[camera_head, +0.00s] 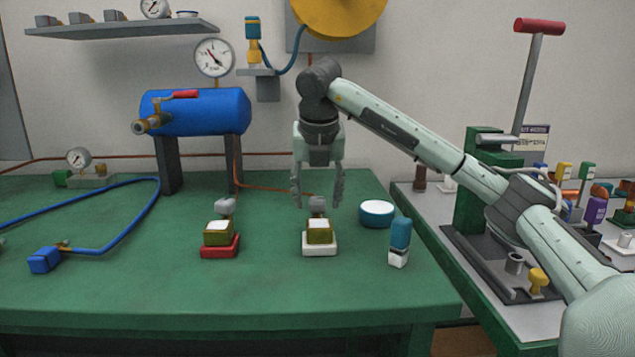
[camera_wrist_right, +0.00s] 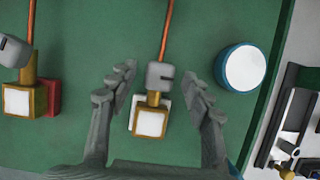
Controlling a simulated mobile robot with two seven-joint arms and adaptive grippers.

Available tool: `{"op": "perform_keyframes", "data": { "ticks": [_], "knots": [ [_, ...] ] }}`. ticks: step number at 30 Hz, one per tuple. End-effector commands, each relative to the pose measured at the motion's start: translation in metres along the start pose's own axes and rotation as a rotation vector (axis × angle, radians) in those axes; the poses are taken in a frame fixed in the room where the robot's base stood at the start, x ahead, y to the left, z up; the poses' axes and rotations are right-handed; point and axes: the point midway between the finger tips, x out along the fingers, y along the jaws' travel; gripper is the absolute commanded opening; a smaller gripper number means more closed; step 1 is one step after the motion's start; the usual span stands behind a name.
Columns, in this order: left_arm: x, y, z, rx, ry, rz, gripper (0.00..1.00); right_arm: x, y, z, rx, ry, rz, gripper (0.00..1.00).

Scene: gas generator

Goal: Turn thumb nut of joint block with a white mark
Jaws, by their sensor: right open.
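The joint block with the white mark is a brass block (camera_head: 319,234) on a white base (camera_head: 319,249) on the green table. Its grey thumb nut (camera_head: 317,204) stands at the back of the block. A similar brass block (camera_head: 217,236) on a red base (camera_head: 220,250) stands to its left, with its own grey nut (camera_head: 226,206). My right gripper (camera_head: 317,200) points down, open, above the white-marked block. In the right wrist view the thumb nut (camera_wrist_right: 160,75) lies between the open fingers, apart from both. My left gripper is not in view.
A blue-rimmed round tin (camera_head: 376,214) and a blue-and-white bottle (camera_head: 399,242) stand right of the white-based block. A blue tank (camera_head: 200,112) stands at the back left. A blue hose (camera_head: 135,229) lies on the left. The front of the table is clear.

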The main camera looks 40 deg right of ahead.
Motion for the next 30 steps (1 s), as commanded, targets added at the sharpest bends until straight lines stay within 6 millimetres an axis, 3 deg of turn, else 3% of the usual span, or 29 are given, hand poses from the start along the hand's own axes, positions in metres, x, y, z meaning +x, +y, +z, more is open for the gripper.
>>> {"op": "perform_keyframes", "data": {
  "ticks": [9, 18, 30],
  "knots": [
    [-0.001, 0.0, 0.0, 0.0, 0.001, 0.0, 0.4, -0.059, 0.0, 0.002, 0.0, -0.009, 0.004, 0.5],
    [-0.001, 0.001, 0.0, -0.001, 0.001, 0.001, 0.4, -0.103, 0.0, 0.001, 0.002, -0.005, 0.003, 0.5],
    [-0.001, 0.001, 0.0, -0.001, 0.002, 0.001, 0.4, -0.117, 0.0, 0.0, 0.001, -0.001, 0.002, 0.5]
  ]
}}
